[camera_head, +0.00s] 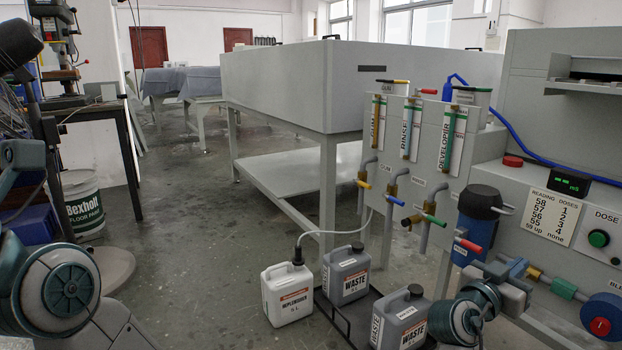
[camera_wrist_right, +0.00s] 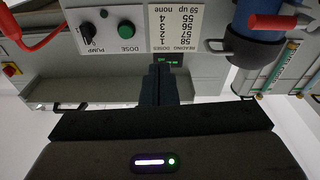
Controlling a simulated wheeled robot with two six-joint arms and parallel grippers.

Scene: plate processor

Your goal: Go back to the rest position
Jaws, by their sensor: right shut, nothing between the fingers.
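My right gripper (camera_wrist_right: 158,75) shows in the right wrist view with its dark fingers together and nothing between them. Its fingertips point toward the machine's front panel, which appears upside down there, with the small green reading display (camera_wrist_right: 167,59) just beyond them. In the head view my right arm reaches in from the bottom, right of centre, in front of the pipes and valves. My left arm stands along the left edge of the head view, with a dark rounded part at its upper end. I cannot make out its fingers.
The processor carries the display (camera_head: 556,184), dose card (camera_head: 549,215) and green dose button (camera_head: 598,239). Coloured valves crowd the area beside my right arm. The middle floor is clear.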

